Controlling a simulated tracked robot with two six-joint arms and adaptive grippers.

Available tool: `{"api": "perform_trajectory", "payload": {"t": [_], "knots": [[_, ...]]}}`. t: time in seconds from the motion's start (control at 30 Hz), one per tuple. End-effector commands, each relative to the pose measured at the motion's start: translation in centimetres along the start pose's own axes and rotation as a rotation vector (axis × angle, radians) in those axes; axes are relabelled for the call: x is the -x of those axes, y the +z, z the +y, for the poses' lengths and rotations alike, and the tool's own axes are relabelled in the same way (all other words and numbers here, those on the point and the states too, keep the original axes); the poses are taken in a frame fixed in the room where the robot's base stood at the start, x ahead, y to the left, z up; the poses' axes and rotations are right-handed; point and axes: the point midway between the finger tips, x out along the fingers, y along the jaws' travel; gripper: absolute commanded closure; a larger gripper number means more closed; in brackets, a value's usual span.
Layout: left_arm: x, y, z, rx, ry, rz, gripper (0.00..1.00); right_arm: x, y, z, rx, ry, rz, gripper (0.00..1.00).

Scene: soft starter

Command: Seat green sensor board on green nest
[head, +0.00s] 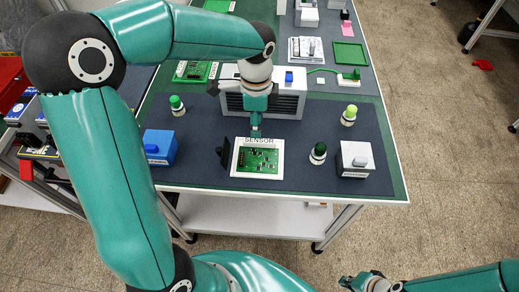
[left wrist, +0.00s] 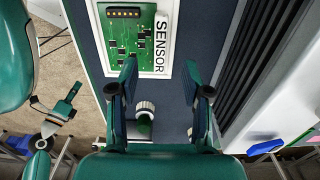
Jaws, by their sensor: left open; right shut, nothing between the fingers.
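A green sensor board (head: 258,160) with a black pin header lies flat within a white plate (head: 236,172) labelled SENSOR, on the dark mat. The board shows in the left wrist view (left wrist: 122,48), and the plate's SENSOR label (left wrist: 160,45) is beside it. I cannot tell whether the board is fully down. My left gripper (head: 255,131) is at the plate's far edge, with its fingers apart and nothing between them. In the left wrist view, its fingertips (left wrist: 161,68) are near the label side. My right gripper (head: 362,282) is shut and empty, off the table at the bottom.
A black upright piece (head: 223,152) stands at the plate's left. A dark green knob (head: 318,152) and a grey box (head: 354,160) are to the right, a blue box (head: 160,147) to the left. A grey ribbed unit (head: 288,103) stands behind. An empty green tray (head: 349,54) lies further back.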

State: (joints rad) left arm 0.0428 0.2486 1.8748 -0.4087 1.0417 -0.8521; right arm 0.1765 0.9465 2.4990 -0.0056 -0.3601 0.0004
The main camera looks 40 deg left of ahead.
Motion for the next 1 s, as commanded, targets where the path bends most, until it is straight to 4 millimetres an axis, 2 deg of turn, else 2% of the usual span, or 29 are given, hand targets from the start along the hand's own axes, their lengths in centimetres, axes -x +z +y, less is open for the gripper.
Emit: {"api": "perform_trajectory", "payload": {"t": [0.1, 0.37, 0.63, 0.93, 0.97, 1.0], "knots": [[-1.6, 0.0, 0.0, 0.001, 0.001, 0.000, 0.52, 0.0, 0.0, 0.0, 0.000, 0.000, 0.000, 1.00], [-3.2, 0.1, -0.1, 0.000, 0.002, -0.001, 0.52, 0.2, 0.0, -0.1, 0.000, 0.000, 0.000, 1.00], [-6.8, 0.3, -0.2, 0.000, 0.003, -0.001, 0.52, 0.7, 0.0, -0.2, 0.000, 0.000, 0.000, 1.00], [-7.5, 0.3, -0.2, -0.001, -0.001, 0.001, 0.52, 0.7, 0.0, -0.2, 0.000, 0.000, 0.000, 1.00], [-7.5, 0.3, -0.2, -0.001, -0.001, 0.001, 0.54, 0.7, 0.0, -0.2, 0.000, 0.000, 0.000, 1.00], [-7.5, 0.3, -0.2, -0.001, -0.001, 0.001, 0.60, 0.7, 0.0, -0.2, 0.000, 0.000, 0.000, 1.00]]}}
